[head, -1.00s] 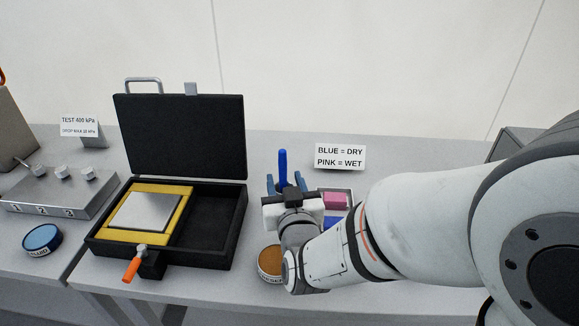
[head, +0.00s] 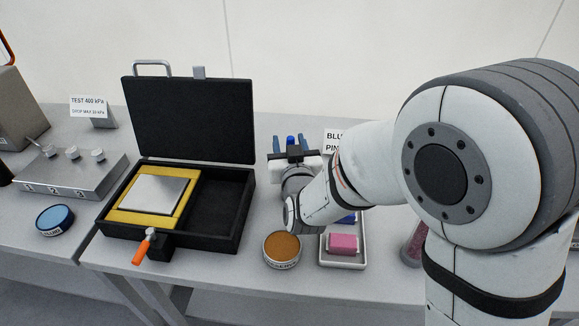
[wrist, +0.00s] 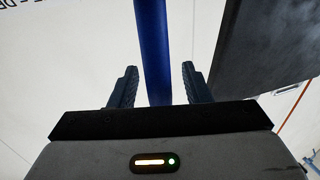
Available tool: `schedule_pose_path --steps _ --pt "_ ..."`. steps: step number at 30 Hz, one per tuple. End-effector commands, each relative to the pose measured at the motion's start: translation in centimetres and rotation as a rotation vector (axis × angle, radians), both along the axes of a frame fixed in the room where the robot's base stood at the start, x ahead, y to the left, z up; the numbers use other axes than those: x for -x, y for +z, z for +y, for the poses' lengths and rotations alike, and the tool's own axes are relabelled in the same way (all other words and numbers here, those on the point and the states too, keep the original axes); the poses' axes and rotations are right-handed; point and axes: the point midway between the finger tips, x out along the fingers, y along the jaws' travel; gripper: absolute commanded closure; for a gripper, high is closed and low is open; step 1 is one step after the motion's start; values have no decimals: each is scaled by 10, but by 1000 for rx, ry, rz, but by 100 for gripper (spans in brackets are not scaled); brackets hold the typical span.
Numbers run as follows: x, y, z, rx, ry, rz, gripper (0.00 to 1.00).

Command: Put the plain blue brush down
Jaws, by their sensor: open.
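My gripper (head: 290,145) is at the back of the bench, right of the black case, with its fingers open. The blue brush (head: 290,139) stands between the fingers; only its top shows in the head view, and my gripper hides the rest. In the wrist view its plain blue handle (wrist: 154,50) runs between the open fingers. What the brush rests on is hidden.
A tray (head: 362,255) with a pink block (head: 343,243) and a partly hidden blue block (head: 346,218) lies right of a brown-topped tin (head: 282,248). The open black case (head: 188,115) stands to the left. A sign (head: 335,143) behind is partly covered by my arm.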

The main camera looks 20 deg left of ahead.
Motion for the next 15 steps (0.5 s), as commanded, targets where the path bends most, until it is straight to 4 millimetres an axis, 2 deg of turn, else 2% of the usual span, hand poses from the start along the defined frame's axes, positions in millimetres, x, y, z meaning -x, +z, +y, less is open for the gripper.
schedule_pose_path --steps 2,15 --pt "0 0 0 0 0 0 60" --pt "1 0 0 0 1 0 96"
